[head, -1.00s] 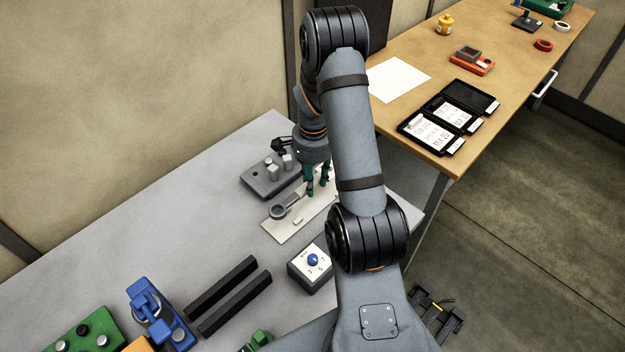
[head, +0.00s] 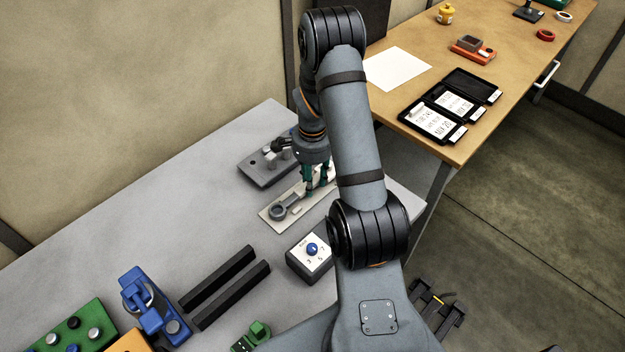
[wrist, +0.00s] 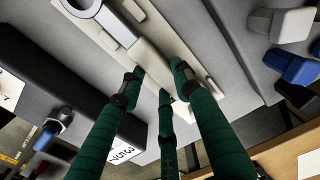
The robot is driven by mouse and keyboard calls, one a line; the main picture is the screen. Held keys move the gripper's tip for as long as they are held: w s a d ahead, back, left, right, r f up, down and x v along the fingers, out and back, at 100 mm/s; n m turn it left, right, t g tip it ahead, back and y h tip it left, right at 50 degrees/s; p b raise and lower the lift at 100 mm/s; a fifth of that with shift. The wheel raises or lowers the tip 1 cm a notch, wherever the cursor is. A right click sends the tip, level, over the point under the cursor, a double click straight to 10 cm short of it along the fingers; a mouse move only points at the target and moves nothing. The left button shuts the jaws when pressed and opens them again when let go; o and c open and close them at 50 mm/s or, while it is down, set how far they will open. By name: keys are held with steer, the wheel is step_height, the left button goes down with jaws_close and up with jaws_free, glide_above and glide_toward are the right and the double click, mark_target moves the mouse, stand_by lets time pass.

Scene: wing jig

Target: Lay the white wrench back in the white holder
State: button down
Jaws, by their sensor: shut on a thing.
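The wrench looks light grey; its ring end (head: 279,211) lies over the left end of the white holder (head: 281,228), a flat pale plate on the grey bench. In the wrist view the ring (wrist: 84,8) and part of the shank show at upper left, over the holder (wrist: 172,38). My gripper (head: 317,187) has green fingers pointing down over the holder, shut on the wrench's handle. The fingers also show in the wrist view (wrist: 160,88); the grip itself is partly hidden. I cannot tell whether the wrench rests fully in the holder.
A grey block with pegs (head: 265,168) stands just behind the holder. A grey box with a blue knob (head: 312,250) stands in front. Two black bars (head: 225,290) lie at front left. The bench at left is clear. A wooden table (head: 480,130) stands at right.

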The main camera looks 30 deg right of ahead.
steer(key=shift+f+b, duration=0.15)
steer(key=shift+b, duration=0.2)
stand_by(0.3)
steer(key=shift+f+b, duration=0.5)
steer(key=shift+b, duration=0.15)
steer(key=c, duration=1.2)
jaws_free()
step_height(320, 180, up, 12)
steer(key=shift+r, duration=0.1)
steer(key=shift+a+f, duration=0.1)
steer(key=shift+f, duration=0.1)
